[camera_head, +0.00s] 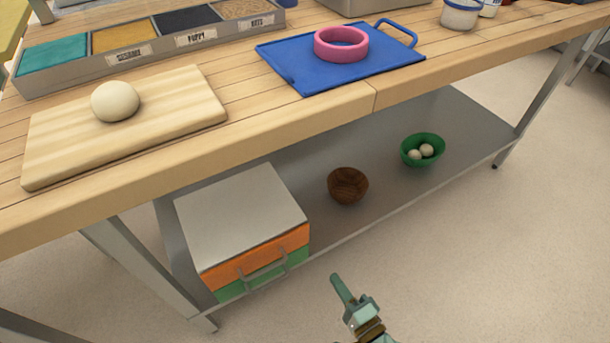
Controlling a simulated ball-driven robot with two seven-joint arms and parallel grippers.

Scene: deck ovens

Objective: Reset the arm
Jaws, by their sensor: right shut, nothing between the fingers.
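My right gripper (338,283) shows at the bottom centre of the head view. It is shut with nothing between its fingers and points up and to the left. It is in front of the workbench, over the pale floor, and apart from every object. The rest of my right arm is cut off by the bottom edge. My left gripper is not in view.
The wooden bench (300,117) holds a cutting board (170,125) with a dough ball (115,101), a blue tray (290,68) with a pink ring (319,49), and topping bins (72,84). The lower shelf (385,190) holds a drawer box (240,215), brown bowl (347,187) and green bowl (408,146).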

